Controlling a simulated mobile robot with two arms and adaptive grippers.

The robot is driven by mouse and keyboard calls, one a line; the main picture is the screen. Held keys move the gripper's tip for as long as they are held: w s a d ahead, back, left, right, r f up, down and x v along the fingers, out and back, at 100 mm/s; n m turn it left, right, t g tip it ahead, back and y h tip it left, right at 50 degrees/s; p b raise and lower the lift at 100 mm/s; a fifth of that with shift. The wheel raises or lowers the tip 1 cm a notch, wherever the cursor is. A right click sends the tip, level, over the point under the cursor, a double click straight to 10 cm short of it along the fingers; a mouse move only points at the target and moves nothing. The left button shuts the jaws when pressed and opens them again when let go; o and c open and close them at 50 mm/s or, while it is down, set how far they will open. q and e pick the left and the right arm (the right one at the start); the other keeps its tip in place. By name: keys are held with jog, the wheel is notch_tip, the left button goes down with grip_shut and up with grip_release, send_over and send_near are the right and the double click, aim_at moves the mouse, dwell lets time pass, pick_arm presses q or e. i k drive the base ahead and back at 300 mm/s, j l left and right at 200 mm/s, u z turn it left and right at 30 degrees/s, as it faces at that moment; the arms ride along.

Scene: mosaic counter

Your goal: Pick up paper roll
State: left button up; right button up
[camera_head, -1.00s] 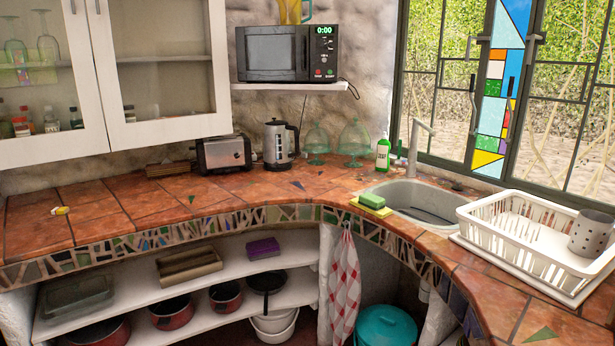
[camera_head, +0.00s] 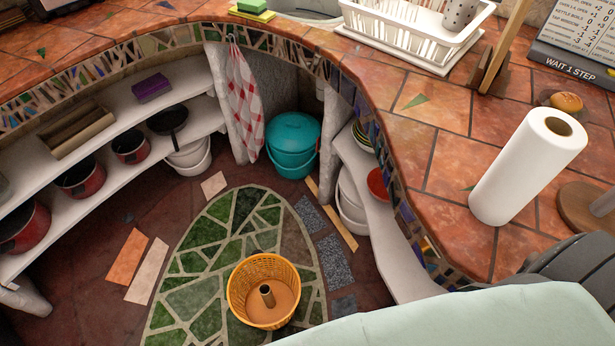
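The white paper roll (camera_head: 525,170) stands on the tiled counter at the right in the head view. It leans to the right in the picture and its brown core shows at the top. Its base rests near the counter's inner edge. Neither of my grippers is in view, and nothing holds the roll.
A white dish rack (camera_head: 410,30) stands further back. On the floor are a yellow basket (camera_head: 238,300) and a teal bucket (camera_head: 293,140).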

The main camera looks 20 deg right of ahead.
aim_at(547, 140)
jog(key=z, duration=2.05)
